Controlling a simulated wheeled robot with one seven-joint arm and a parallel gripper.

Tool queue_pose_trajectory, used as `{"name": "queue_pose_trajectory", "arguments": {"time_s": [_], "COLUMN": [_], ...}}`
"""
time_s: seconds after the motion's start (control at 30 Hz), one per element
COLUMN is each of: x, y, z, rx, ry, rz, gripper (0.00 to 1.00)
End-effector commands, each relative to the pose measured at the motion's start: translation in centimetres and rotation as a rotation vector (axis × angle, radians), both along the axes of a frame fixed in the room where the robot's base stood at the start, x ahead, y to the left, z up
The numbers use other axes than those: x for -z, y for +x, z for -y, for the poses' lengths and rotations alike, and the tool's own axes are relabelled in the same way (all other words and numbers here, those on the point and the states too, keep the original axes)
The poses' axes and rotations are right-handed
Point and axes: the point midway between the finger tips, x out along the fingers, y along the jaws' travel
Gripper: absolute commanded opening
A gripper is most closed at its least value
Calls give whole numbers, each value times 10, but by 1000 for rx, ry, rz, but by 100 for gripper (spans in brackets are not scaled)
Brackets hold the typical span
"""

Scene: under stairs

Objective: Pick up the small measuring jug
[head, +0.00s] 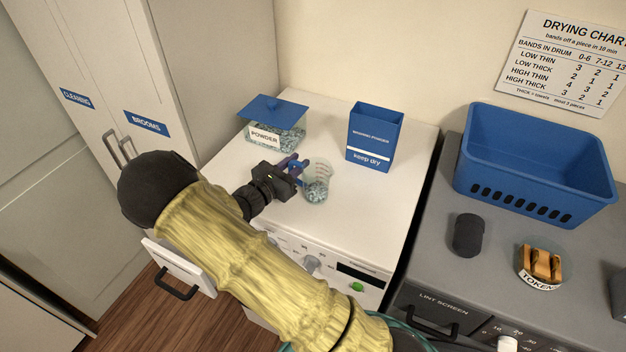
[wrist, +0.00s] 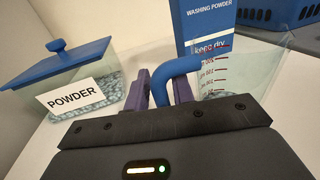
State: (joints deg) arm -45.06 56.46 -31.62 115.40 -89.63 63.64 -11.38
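The small measuring jug (head: 319,184) is clear, with a blue handle and pale granules in its bottom. It stands upright on the white machine top (head: 375,205). In the wrist view the jug (wrist: 238,75) is at the right, with red scale marks, and its handle (wrist: 181,67) reaches left towards my fingers. My gripper (head: 296,166) is at the jug's left side. In the wrist view my purple fingers (wrist: 160,92) are apart, with the handle's downward part between them. I cannot tell whether they press on it.
A blue-lidded powder box (head: 280,138) stands behind my gripper. A blue washing powder carton (head: 371,138) stands behind and right of the jug. A grey machine with a blue basket (head: 535,165), a dark cylinder (head: 467,235) and a token dish (head: 539,265) is at the right.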

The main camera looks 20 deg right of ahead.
Motion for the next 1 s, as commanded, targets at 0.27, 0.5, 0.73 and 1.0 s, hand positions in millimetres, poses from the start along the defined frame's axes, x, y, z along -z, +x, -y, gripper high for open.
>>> {"name": "queue_pose_trajectory", "arguments": {"time_s": [0.27, 0.5, 0.73, 1.0], "x": [0, 0, -1, -9], "y": [0, 0, 0, 0], "z": [0, 0, 0, -1], "rx": [0, 0, 0, 0], "ry": [0, 0, 0, 1], "rz": [0, 0, 0, 2], "gripper": [7, 0, 0, 0]}}
